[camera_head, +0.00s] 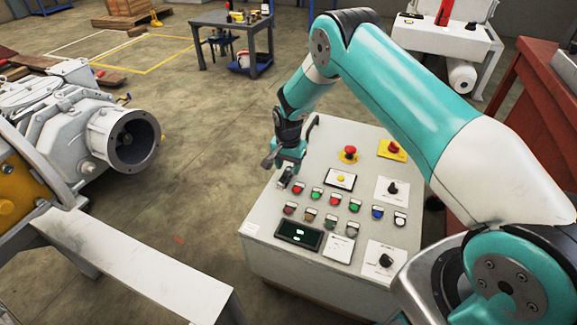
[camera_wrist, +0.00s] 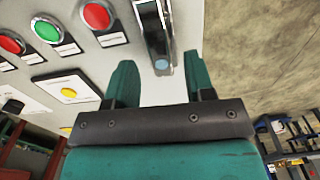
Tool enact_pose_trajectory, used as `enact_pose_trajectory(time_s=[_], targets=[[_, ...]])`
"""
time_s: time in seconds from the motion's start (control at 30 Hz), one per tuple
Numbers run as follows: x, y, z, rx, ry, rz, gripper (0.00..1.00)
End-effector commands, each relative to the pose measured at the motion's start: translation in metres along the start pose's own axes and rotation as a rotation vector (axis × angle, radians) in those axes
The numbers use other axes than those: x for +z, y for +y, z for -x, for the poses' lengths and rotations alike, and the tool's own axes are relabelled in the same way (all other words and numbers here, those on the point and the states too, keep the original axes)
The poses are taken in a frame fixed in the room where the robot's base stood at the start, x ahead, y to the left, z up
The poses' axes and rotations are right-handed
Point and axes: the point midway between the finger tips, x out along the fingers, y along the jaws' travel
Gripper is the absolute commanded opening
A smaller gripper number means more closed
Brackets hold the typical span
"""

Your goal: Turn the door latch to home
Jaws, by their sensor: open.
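The latch (camera_wrist: 153,30) is a narrow metal handle with a dark inset and a bluish end. It lies on the light panel face in the wrist view, running up out of the picture. My gripper (camera_wrist: 160,76) is open, with one green finger on each side of the line of the latch's lower end. No contact between fingers and latch is visible. In the head view my gripper (camera_head: 283,178) is over the left edge of the control cabinet (camera_head: 262,232), beside the buttons. The latch is not clearly distinguishable there.
Several coloured buttons (camera_head: 315,193) and a red emergency stop (camera_head: 349,153) stand close to my gripper. A dark bar handle (camera_head: 313,125) rises at the cabinet's far edge. A grey machine (camera_head: 100,125) stands at left. Open floor (camera_head: 205,140) lies between it and the cabinet.

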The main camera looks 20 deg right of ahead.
Motion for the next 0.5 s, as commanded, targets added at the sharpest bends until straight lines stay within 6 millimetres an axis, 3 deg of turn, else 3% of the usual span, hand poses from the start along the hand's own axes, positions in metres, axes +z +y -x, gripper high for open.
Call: enact_pose_trajectory(time_s=[0.5], targets=[[-0.001,0.0,0.125,-0.003,0.003,-0.001,0.49]])
